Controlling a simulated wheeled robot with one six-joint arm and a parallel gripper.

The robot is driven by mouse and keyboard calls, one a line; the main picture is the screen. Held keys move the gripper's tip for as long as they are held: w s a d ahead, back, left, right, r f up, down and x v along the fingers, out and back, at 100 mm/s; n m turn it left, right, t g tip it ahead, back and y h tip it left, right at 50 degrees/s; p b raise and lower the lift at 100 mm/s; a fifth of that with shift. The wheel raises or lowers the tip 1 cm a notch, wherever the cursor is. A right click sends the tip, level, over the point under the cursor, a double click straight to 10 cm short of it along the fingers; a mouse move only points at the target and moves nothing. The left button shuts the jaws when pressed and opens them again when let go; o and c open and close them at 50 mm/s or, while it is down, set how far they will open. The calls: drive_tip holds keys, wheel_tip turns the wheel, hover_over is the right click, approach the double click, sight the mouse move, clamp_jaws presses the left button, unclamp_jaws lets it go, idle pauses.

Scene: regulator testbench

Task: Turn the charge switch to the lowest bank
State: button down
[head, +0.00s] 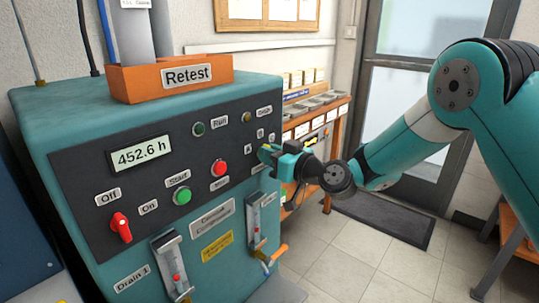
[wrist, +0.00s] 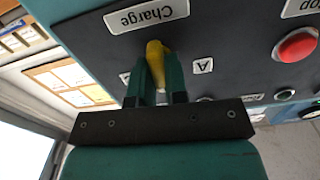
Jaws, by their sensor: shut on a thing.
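The charge switch (wrist: 154,48) is a yellow knob on the dark panel, next to the upside-down "Charge" label (wrist: 146,15) in the wrist view. My gripper (wrist: 160,72) is shut on it, with one teal finger on each side. The knob's upper part shows between the fingertips; its lower part is partly hidden. An "A" label (wrist: 203,66) is right of the knob. Another small label (wrist: 125,78) lies on the left, its text unreadable. In the head view my gripper (head: 269,153) is at the panel's right end and hides most of the switch.
The panel also carries a red on/off switch (head: 121,227), a green start button (head: 182,196) and a red button (head: 219,168). A display (head: 141,154) reads 452.6 h. An orange "Retest" tray (head: 130,92) stands on top.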

drive_tip(key=m, duration=0.5)
drive_tip(key=shift+w+d+m, duration=0.1)
drive_tip(key=shift+m, duration=0.2)
drive_tip(key=m+p, duration=0.1)
drive_tip(key=m, duration=0.4)
drive_tip(key=shift+w+f, duration=0.1)
drive_tip(key=shift+m, duration=0.4)
drive_tip(key=c, duration=1.1)
unclamp_jaws()
drive_tip(key=shift+c, duration=0.2)
drive_tip(key=shift+d, duration=0.15)
